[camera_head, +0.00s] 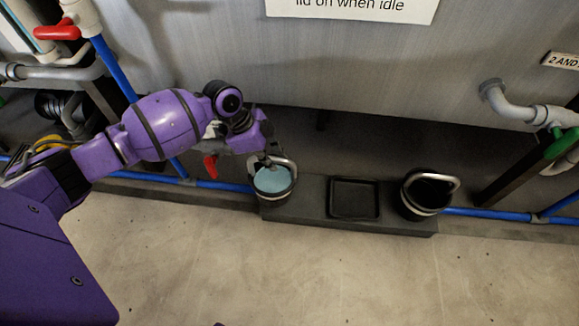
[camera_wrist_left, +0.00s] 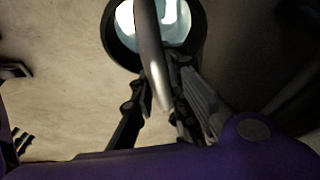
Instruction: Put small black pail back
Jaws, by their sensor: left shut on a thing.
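A black pail (camera_head: 272,197) with a pale band, a thick metal handle and light blue liquid inside is at the left end of a low dark ledge (camera_head: 300,209). I cannot tell whether its base touches the ledge. My left gripper (camera_head: 270,159) is above it, shut on its handle. In the left wrist view the handle (camera_wrist_left: 149,45) runs down between the fingers (camera_wrist_left: 160,105), with the pail (camera_wrist_left: 117,45) beyond. A second black pail (camera_head: 409,207), with its handle leaning right and a dark inside, stands at the ledge's right end. My right gripper is out of view.
A square black tray (camera_head: 354,198) lies on the ledge between the pails. A blue pipe (camera_head: 480,214) runs low along the wall. A red-handled valve (camera_head: 210,167) is close to my left wrist. The floor (camera_head: 330,275) in front is clear.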

